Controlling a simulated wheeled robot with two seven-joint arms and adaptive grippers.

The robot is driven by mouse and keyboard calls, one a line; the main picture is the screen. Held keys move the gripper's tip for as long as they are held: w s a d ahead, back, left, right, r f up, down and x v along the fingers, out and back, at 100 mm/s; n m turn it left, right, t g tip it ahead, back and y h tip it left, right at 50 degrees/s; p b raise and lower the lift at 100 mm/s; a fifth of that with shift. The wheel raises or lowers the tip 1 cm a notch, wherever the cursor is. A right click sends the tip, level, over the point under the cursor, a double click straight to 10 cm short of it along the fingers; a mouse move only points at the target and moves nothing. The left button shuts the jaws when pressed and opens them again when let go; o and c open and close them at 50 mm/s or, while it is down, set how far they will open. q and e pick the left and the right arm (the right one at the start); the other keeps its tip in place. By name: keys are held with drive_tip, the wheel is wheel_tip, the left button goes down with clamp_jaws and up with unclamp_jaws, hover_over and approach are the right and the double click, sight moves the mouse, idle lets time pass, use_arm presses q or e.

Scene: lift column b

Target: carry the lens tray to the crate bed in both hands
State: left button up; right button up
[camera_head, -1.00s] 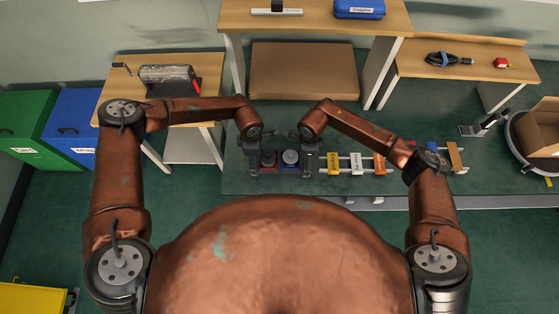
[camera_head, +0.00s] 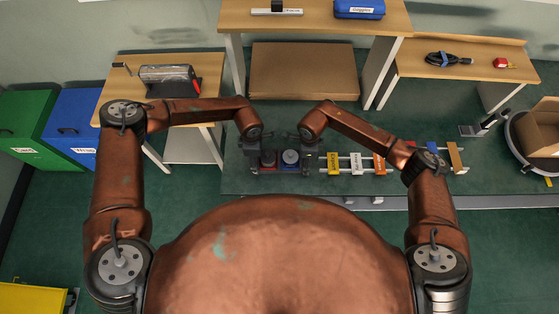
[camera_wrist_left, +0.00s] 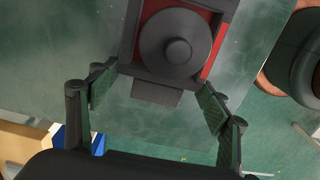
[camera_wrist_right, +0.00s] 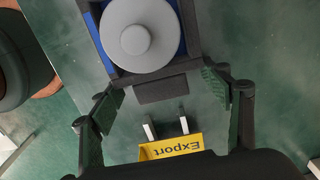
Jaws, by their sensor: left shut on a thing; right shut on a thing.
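The lens tray (camera_head: 279,168) is a small dark tray over the green bench top, between my grippers in the head view. Its left part is red with a dark round lens (camera_wrist_left: 178,45), and its right part is blue with a grey round lens (camera_wrist_right: 138,38). My left gripper (camera_head: 252,158) is shut on the tray's left end, its fingers either side of a dark end tab (camera_wrist_left: 157,93). My right gripper (camera_head: 308,160) is shut on the right end, around a similar tab (camera_wrist_right: 161,89). The tray looks level. I cannot tell which thing is the crate bed.
Labelled blocks on white rails, including a yellow Export block (camera_wrist_right: 172,147), lie just right of the tray. An open cardboard box (camera_head: 541,128) stands at far right. A wooden table (camera_head: 238,18) with a blue case (camera_head: 358,9) is behind.

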use_arm(q)
drive_tip(key=shift+r, duration=0.1)
drive_tip(key=shift+c, duration=0.2)
use_arm(e)
drive_tip(key=shift+r, duration=0.1)
drive_tip(key=shift+c, duration=0.2)
use_arm(q)
wheel_tip(320, 180, up, 6)
drive_tip(key=p, duration=0.5)
drive_tip(key=shift+w+f, duration=0.1)
drive_tip(key=shift+f, duration=0.1)
use_arm(e)
wheel_tip(320, 180, up, 6)
drive_tip(key=shift+w+f, duration=0.1)
drive_tip(key=shift+f, duration=0.15)
drive_tip(key=shift+r, duration=0.1)
use_arm(q)
drive_tip(key=shift+r+p, duration=0.4)
drive_tip(key=shift+p, duration=0.05)
use_arm(e)
drive_tip(key=shift+r, duration=0.35)
use_arm(q)
wheel_tip(320, 180, up, 16)
drive_tip(key=p, duration=1.5)
use_arm(e)
wheel_tip(320, 180, up, 16)
